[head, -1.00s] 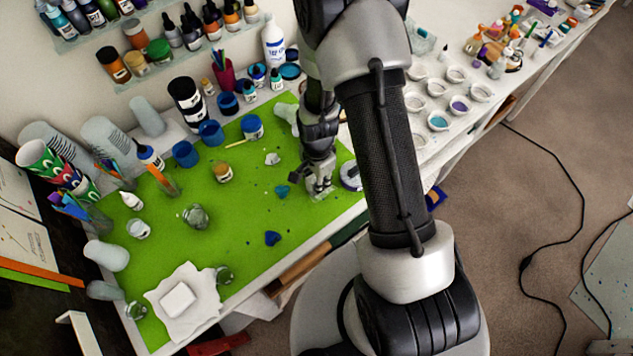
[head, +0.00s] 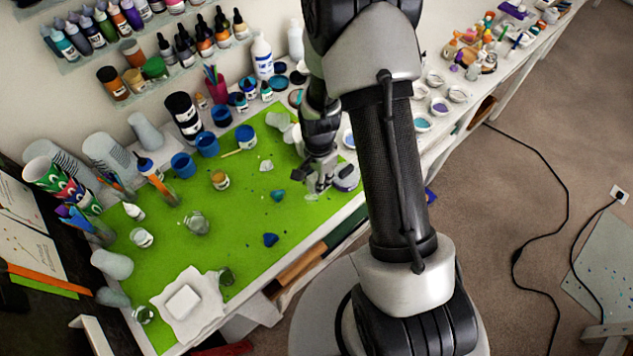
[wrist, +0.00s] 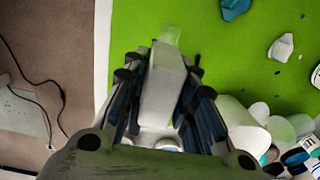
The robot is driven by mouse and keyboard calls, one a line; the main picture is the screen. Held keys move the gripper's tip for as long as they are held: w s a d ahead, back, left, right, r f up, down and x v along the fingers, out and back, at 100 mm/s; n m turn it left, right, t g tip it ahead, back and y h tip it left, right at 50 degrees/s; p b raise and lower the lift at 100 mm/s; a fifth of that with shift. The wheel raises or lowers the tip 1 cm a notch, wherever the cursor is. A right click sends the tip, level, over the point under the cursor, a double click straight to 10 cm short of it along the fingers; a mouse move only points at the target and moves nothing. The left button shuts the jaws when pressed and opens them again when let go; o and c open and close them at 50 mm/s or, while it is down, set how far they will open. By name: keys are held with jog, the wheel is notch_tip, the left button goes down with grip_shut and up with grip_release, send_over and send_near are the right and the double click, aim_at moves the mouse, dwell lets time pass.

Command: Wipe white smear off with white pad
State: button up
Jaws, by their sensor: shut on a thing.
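My gripper (head: 318,182) is low over the right end of the green mat (head: 240,240), close to its front edge. In the wrist view my gripper (wrist: 160,95) is shut on the white pad (wrist: 164,82), a pale block between the dark fingers. A faint whitish smear (wrist: 172,34) shows on the mat just beyond the pad's end. It also shows as a pale patch (head: 313,197) below the fingers in the head view. I cannot tell whether the pad touches the mat.
A round tin (head: 346,177) stands right of my gripper. Blue-green pieces (head: 278,196) and a white lump (head: 266,166) lie to the left. Blue cups (head: 207,145) stand behind. Another white block (head: 183,301) lies on a white cloth (head: 207,313) at lower left.

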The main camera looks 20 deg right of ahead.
jog(key=shift+r+p, duration=0.65)
jog(key=shift+r, duration=0.65)
jog(key=shift+f, duration=0.15)
jog(key=shift+f+b, duration=1.5)
jog(key=shift+f, duration=0.1)
jog(key=shift+r, duration=0.15)
